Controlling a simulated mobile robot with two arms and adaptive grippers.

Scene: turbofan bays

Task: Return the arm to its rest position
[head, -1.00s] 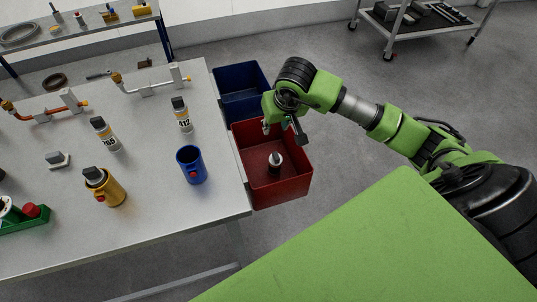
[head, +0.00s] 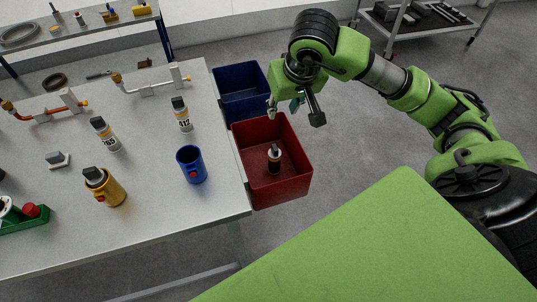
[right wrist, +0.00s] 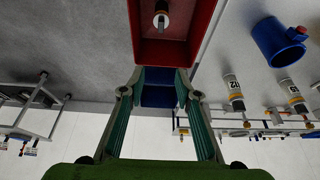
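My right gripper (head: 294,108) is above the red bin (head: 284,188), near its far right part. Its two fingers are apart and nothing is between them, as the right wrist view also shows (right wrist: 159,85). A dark bottle with a light band (head: 274,158) stands in the red bin, apart from the gripper. The bottle also shows in the right wrist view (right wrist: 161,14). My right arm reaches in from the right side. My left gripper is not in view.
The grey table (head: 150,225) holds a blue cup (head: 191,165), a yellow cup (head: 112,190) and labelled bottles (head: 181,114). A blue bin (head: 240,88) sits behind the red one. A dark cart (head: 425,18) stands at the back right. The floor between is clear.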

